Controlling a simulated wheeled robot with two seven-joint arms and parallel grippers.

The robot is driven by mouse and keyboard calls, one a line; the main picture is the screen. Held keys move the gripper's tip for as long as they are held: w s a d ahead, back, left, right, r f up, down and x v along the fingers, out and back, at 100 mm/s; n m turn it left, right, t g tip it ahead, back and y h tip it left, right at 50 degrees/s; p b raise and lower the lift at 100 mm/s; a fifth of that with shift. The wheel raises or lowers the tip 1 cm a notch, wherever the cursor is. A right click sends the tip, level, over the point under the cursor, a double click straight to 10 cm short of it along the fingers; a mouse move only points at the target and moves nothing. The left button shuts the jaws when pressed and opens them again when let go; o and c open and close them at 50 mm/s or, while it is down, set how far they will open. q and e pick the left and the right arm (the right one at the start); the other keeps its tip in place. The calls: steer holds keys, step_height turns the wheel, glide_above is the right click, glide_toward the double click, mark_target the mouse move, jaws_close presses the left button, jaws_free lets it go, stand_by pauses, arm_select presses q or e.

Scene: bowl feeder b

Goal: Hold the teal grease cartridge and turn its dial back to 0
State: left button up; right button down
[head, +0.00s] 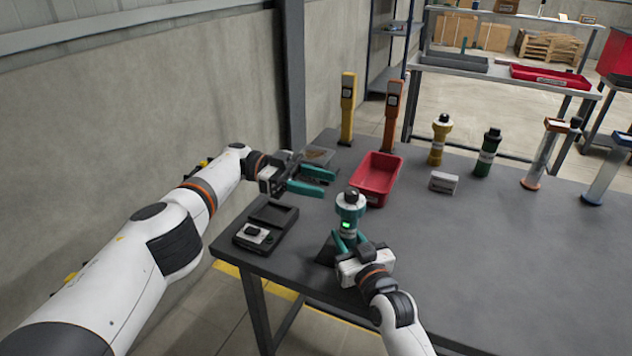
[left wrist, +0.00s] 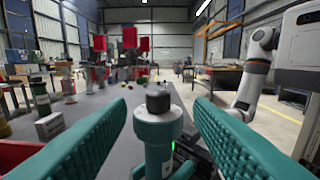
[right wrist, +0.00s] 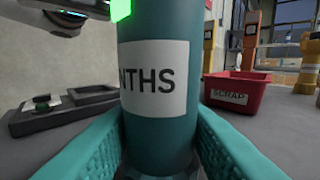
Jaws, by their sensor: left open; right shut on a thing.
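The teal grease cartridge (head: 350,216) stands upright near the table's front edge, with a dark dial (head: 351,195) on top and a lit green display. My right gripper (head: 350,243) is shut around its lower body. In the right wrist view the cartridge (right wrist: 158,75) fills the middle between the teal fingers, and its white label reads "NTHS", partly cut off. My left gripper (head: 316,181) is open and empty, behind and left of the cartridge. In the left wrist view the dial (left wrist: 158,101) shows between the open fingers, some way ahead. The dial's marking is not readable.
A red bin marked SCRAP (head: 377,180) stands behind the cartridge. A black case (head: 266,229) lies to the left. A grey box (head: 444,182), a yellow cartridge (head: 440,140) and a dark green cartridge (head: 487,153) stand farther right. The table's right front is clear.

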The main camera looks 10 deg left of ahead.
arm_select(q)
steer(key=shift+w+a, duration=0.1)
steer(key=d+r+m+t, duration=0.1)
steer(key=d+m, duration=0.1)
steer(key=d+r+m+t+y, duration=0.1)
steer(key=d+r+m, duration=0.1)
steer(key=d, duration=0.1)
steer(key=d+r+m+t, duration=0.1)
steer(key=d+r+m, duration=0.1)
steer(key=shift+d+r+m+t, duration=0.15)
steer(key=shift+d+m+t, duration=0.15)
steer(key=s+d+n+t+h, duration=0.35)
steer(key=s+d+t, duration=0.35)
steer(key=s+d, duration=0.45)
steer(key=n+t+y, duration=1.2)
steer(key=n+y, duration=0.4)
steer(key=n, duration=0.6)
glide_toward(350, 196)
steer(key=x, duration=1.1)
steer(key=shift+w, duration=0.15)
